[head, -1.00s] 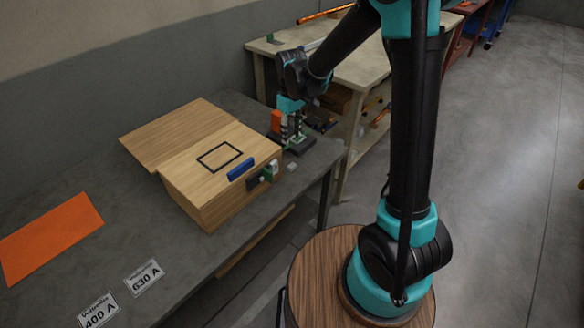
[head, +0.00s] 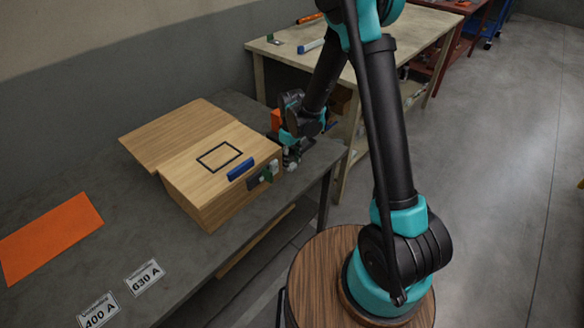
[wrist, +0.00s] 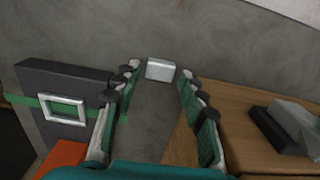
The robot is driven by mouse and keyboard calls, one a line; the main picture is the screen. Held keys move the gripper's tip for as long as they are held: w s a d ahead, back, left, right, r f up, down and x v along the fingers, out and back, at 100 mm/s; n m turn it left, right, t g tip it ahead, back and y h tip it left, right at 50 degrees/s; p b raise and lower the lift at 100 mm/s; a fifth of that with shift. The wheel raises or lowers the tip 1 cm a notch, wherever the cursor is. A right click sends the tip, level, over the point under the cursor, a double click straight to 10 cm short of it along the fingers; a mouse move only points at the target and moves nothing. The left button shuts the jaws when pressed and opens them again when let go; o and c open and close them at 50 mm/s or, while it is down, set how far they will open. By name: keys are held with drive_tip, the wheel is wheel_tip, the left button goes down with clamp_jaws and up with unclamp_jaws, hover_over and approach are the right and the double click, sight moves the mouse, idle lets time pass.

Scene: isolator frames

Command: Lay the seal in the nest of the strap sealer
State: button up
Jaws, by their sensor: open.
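My gripper (wrist: 160,84) is open, its two green-padded fingers spread. A small pale grey block (wrist: 160,68), which looks like the seal, lies on the dark bench between and just beyond the fingertips, not gripped. In the head view my gripper (head: 290,155) is low over the bench, right of the wooden box, and largely hides what is there. A dark block with a green band and a silver rectangular frame (wrist: 64,110), probably the strap sealer and its nest, stands left of the fingers in the wrist view.
The wooden box (head: 215,165) stands close on the left in the head view, with a blue bar and a dark fitting on its front. Its fitting (wrist: 290,128) shows right of the fingers. An orange block (head: 276,120) stands behind. The near bench is mostly clear.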

drive_tip(key=shift+f, duration=0.7)
drive_tip(key=shift+c, duration=0.2)
clamp_jaws()
drive_tip(key=shift+r, duration=0.1)
